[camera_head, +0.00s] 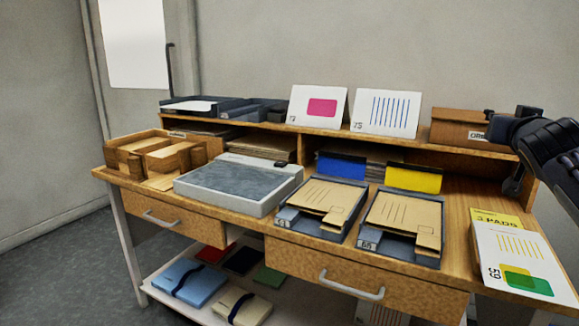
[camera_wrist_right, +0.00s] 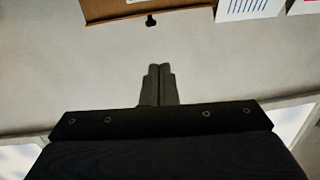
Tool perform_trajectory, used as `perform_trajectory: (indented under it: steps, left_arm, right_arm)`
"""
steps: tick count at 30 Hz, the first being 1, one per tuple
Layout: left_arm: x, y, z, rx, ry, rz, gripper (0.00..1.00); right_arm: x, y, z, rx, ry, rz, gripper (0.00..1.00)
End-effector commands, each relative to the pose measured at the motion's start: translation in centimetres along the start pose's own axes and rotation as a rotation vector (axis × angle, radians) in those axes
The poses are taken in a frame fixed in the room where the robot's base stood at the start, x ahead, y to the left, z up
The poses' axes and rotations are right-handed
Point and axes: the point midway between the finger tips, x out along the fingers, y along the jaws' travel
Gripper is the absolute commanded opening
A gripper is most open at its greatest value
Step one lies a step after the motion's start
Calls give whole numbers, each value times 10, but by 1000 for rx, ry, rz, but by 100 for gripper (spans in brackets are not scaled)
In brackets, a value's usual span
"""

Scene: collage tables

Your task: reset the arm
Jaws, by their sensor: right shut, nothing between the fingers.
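My right arm (camera_head: 548,150) comes in from the right edge in the head view, dark and raised beside the right end of the desk. In the right wrist view my right gripper (camera_wrist_right: 160,70) has its two grey fingers together, with nothing between them. It is in free air, in front of a plain grey surface, and touches nothing that I can see. My left arm and left gripper are not in the head view.
Two cards (camera_head: 317,107) (camera_head: 387,112) and a brown box (camera_head: 458,126) stand on the upper shelf, near my right arm.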

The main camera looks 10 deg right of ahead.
Motion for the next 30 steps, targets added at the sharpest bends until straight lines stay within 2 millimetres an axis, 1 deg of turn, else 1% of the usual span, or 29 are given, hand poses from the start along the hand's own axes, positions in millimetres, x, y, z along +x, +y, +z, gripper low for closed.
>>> perform_trajectory:
  steps: [1, 2, 5, 8, 11, 12, 14, 15, 17, 18, 20, 21, 23, 24, 27, 30]
  left_arm:
    - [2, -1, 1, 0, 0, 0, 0]
    - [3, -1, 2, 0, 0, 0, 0]
    - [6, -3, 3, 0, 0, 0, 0]
    - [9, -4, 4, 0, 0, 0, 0]
    - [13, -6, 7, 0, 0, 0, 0]
    - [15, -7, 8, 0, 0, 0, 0]
    - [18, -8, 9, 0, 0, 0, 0]
    - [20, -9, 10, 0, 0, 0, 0]
    - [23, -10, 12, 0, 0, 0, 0]
    - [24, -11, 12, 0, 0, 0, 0]
    - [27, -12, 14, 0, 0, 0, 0]
    - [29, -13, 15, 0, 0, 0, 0]
    - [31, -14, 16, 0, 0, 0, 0]
    - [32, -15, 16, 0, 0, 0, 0]
    - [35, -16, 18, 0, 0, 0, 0]
    - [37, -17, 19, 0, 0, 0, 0]
  right_arm:
    - [-3, 0, 15, 8, -31, -11, 0]
    - [-5, -1, 23, 14, -51, -18, 0]
    - [-15, -7, 55, 32, -128, -51, 0]
    - [-29, -15, 92, 48, -219, -93, 0]
    - [-53, -28, 138, 63, -329, -152, 0]
    - [-66, -35, 159, 67, -380, -181, 0]
    - [-89, -46, 192, 70, -463, -230, 0]
    - [-106, -54, 214, 69, -516, -263, 0]
    - [-132, -66, 243, 65, -591, -313, 0]
    - [-149, -72, 262, 60, -640, -345, 0]
    - [-177, -82, 291, 51, -712, -394, 0]
    - [-196, -89, 309, 44, -757, -426, 0]
    - [-222, -97, 333, 33, -819, -469, 0]
    - [-238, -102, 348, 26, -857, -497, 0]
    - [-273, -110, 378, 11, -934, -550, 0]
    - [-303, -115, 403, -2, -998, -594, 0]
